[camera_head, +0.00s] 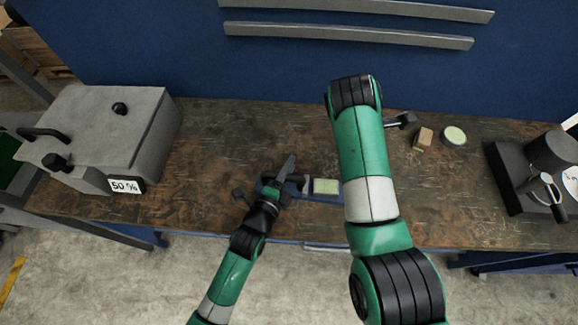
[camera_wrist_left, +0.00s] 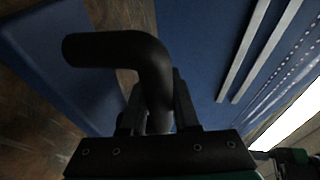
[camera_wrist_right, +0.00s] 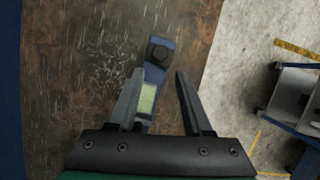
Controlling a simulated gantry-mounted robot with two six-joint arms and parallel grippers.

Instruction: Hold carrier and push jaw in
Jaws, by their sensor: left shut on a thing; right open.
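The blue carrier (camera_head: 315,197) lies near the front edge of the workbench, with a pale green pad (camera_head: 326,186) on it. The right wrist view shows its blue body (camera_wrist_right: 155,72), the pad (camera_wrist_right: 146,98) and a black knob (camera_wrist_right: 158,50). My left gripper (camera_head: 283,180) is at the carrier's left end. In the left wrist view it is shut on a bent black handle (camera_wrist_left: 125,48). My right gripper (camera_wrist_right: 160,98) is open and empty, its fingers framing the pad from above; my right arm hides it in the head view. I cannot tell which part is the jaw.
A grey box (camera_head: 105,120) marked 50 stands at the left of the bench (camera_head: 215,140). At the right are a tan block (camera_head: 424,137), a round pale green dish (camera_head: 454,135) and a black machine (camera_head: 530,175). A blue wall (camera_head: 190,60) stands behind.

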